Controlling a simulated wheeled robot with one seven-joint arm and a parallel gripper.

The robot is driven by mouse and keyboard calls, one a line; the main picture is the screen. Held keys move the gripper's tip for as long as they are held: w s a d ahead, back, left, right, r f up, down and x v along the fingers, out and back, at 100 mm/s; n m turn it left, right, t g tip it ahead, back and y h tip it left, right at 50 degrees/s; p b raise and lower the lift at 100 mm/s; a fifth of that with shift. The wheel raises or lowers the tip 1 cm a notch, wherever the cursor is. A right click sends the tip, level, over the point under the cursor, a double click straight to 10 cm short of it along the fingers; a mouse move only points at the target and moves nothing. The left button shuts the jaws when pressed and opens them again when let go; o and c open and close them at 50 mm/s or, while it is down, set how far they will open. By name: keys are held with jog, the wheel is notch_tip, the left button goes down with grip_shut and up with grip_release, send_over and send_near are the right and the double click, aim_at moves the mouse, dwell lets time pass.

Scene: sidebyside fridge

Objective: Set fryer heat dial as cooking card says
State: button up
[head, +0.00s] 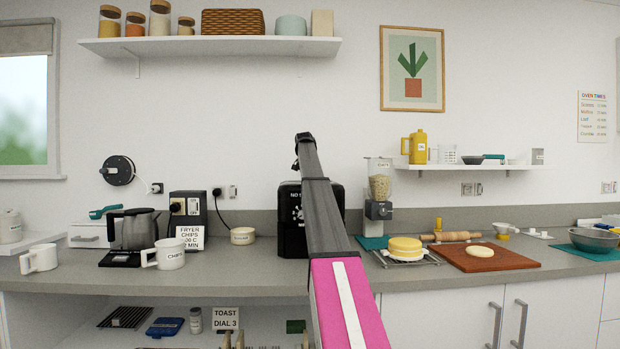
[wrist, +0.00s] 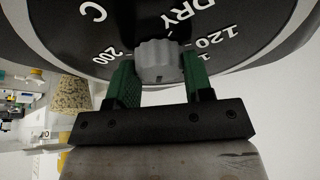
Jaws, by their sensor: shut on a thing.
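The black fryer (head: 292,225) stands on the counter, partly hidden behind my arm. In the wrist view, its dark dial face (wrist: 100,45) carries white marks reading 200, 120, DRY and C. My gripper (wrist: 160,85) has its green fingers on either side of the grey ridged heat dial (wrist: 158,58) and is shut on it. Where the dial points is not clear. The cooking card (head: 190,238) at the left reads FRYER CHIPS, with a temperature ending in 80 C and a time in MIN. A white mug (head: 170,256) marked CHIPS covers part of its lower left.
A kettle (head: 138,232) stands left of the card. A TOAST DIAL 3 card (head: 227,318) is on the lower shelf.

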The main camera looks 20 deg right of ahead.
jog(key=m+g, duration=0.1)
jog(key=m, duration=0.2)
jog(key=m+g+h, duration=0.1)
jog(key=m, duration=0.3)
jog(key=shift+w+g, duration=0.2)
jog(key=shift+g, duration=0.1)
jog(key=m+g, duration=0.1)
jog(key=m, duration=0.2)
jog(key=m+g, duration=0.1)
jog(key=m, duration=0.2)
jog(key=shift+m, duration=0.4)
jog(key=o, duration=0.9)
